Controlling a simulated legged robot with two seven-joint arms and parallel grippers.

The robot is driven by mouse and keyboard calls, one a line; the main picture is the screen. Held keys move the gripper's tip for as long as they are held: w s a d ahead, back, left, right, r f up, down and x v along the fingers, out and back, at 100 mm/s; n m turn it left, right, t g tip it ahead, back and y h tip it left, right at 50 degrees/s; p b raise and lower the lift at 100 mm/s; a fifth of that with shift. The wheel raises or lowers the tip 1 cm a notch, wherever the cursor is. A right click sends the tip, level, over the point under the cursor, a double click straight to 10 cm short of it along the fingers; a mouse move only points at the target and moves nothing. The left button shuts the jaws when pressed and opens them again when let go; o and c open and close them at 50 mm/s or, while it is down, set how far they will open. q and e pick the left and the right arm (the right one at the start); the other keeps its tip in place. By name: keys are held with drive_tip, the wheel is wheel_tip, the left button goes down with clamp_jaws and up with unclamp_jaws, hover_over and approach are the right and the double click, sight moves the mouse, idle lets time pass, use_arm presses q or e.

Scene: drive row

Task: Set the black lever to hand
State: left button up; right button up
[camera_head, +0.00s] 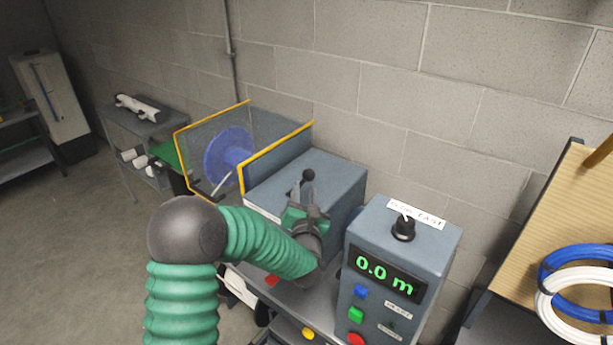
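The black lever shows as a round black knob (308,174) on top of a grey-blue machine box (340,185) in the middle of the view. My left gripper (306,193) is just in front of the knob, fingers pointing up and away toward it. Its two fingers stand apart, with the knob just beyond and between their tips. I cannot tell whether a finger touches the lever. The lever's lower part and any label by it are hidden behind the gripper. My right gripper is not in view.
A grey control box (375,235) with a "0.0 m" display, buttons and a black knob (403,229) stands close on the right. A yellow-edged guard (277,146) and a blue reel (228,152) are on the left. Blue and white coils (583,262) lie far right.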

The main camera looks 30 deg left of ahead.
sight(305, 181)
use_arm(q)
drive_tip(key=x, duration=0.2)
drive_tip(key=p+x, duration=0.1)
drive_tip(key=x, duration=0.2)
drive_tip(key=shift+a+f, duration=0.1)
drive_tip(key=shift+a, duration=0.4)
drive_tip(key=shift+w+d, duration=0.1)
drive_tip(key=shift+w, duration=0.15)
drive_tip(key=shift+w+d+r, duration=0.1)
drive_tip(key=shift+d+r, duration=0.15)
drive_tip(key=shift+d, duration=0.4)
drive_tip(key=shift+a+f, duration=0.1)
drive_tip(key=shift+a, duration=0.5)
clamp_jaws()
drive_tip(key=shift+d, duration=0.1)
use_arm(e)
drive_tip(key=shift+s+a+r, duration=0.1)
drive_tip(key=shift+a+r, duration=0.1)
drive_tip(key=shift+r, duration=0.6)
use_arm(q)
drive_tip(key=shift+d, duration=0.15)
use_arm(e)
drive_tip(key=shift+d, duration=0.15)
